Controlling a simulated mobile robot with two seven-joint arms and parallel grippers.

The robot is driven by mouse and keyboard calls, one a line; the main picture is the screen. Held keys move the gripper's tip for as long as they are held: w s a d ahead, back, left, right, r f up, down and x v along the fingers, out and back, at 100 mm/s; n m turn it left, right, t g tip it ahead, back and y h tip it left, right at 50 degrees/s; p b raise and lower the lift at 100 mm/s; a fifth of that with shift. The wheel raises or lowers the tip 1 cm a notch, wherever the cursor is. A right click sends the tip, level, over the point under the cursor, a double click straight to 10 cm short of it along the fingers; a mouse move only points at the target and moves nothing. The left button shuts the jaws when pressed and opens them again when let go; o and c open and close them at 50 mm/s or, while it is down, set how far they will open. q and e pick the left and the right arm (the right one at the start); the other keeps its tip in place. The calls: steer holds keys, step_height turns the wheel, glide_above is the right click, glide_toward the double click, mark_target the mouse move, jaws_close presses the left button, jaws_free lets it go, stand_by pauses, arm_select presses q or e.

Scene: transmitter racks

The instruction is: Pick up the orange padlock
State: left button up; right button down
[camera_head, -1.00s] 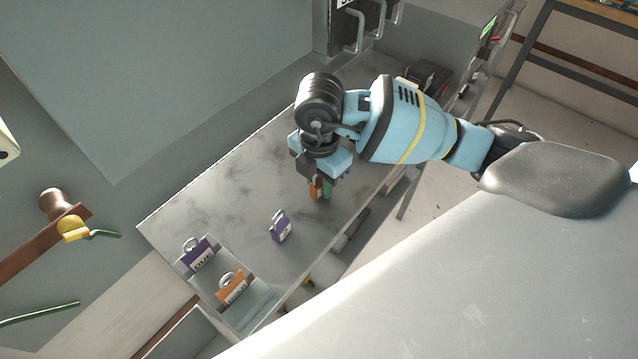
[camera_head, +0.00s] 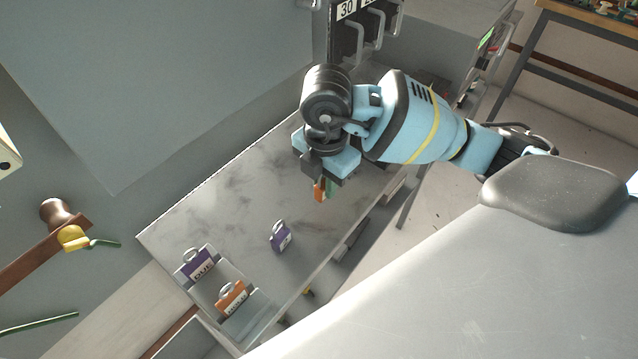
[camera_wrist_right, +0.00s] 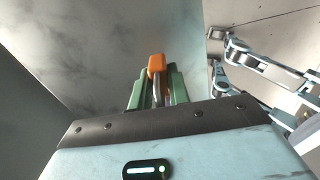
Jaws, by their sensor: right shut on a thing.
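The orange padlock (camera_head: 319,190) is between the fingers of my right gripper (camera_head: 325,187), which is shut on it. My left gripper is not in view.
A purple padlock (camera_head: 281,237) stands on the table. A holder (camera_head: 247,318) at the table's near left end has a purple tag padlock (camera_head: 197,265) and an orange tag padlock (camera_head: 232,298).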

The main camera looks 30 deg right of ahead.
steer(key=s+d, duration=0.2)
steer(key=s, duration=0.5)
steer(key=s+d+r, duration=0.1)
steer(key=s+d, duration=0.1)
steer(key=s, duration=0.5)
steer(key=shift+d+b, duration=0.35)
steer(key=shift+d, duration=0.05)
steer(key=shift+r, duration=0.1)
steer(key=shift+w, duration=0.1)
